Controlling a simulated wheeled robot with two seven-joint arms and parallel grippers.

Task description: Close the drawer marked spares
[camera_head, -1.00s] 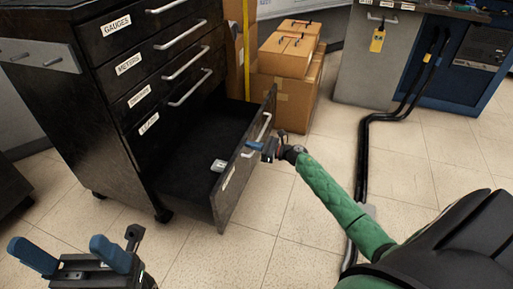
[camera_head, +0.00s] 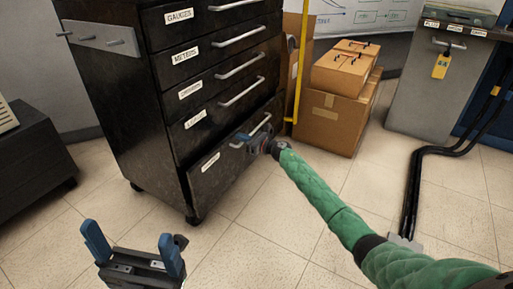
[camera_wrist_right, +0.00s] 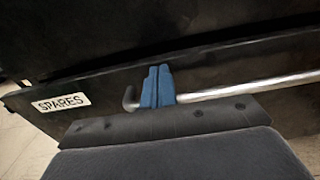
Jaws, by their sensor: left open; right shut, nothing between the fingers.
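The drawer marked spares (camera_head: 215,180) is the bottom drawer of the black cabinet. My right gripper (camera_head: 243,138) is shut and empty at the drawer front. Its blue fingertips (camera_wrist_right: 157,84) cover part of the silver handle (camera_wrist_right: 240,88) near its left end. My left gripper (camera_head: 131,240) is open and empty above the floor, away from the cabinet.
The cabinet's upper drawers, such as gauges (camera_head: 180,16) and meters (camera_head: 186,56), are shut. Cardboard boxes (camera_head: 335,115) stand right of the cabinet. Black hoses (camera_head: 411,190) run over the floor further right. The tiled floor before the cabinet is clear.

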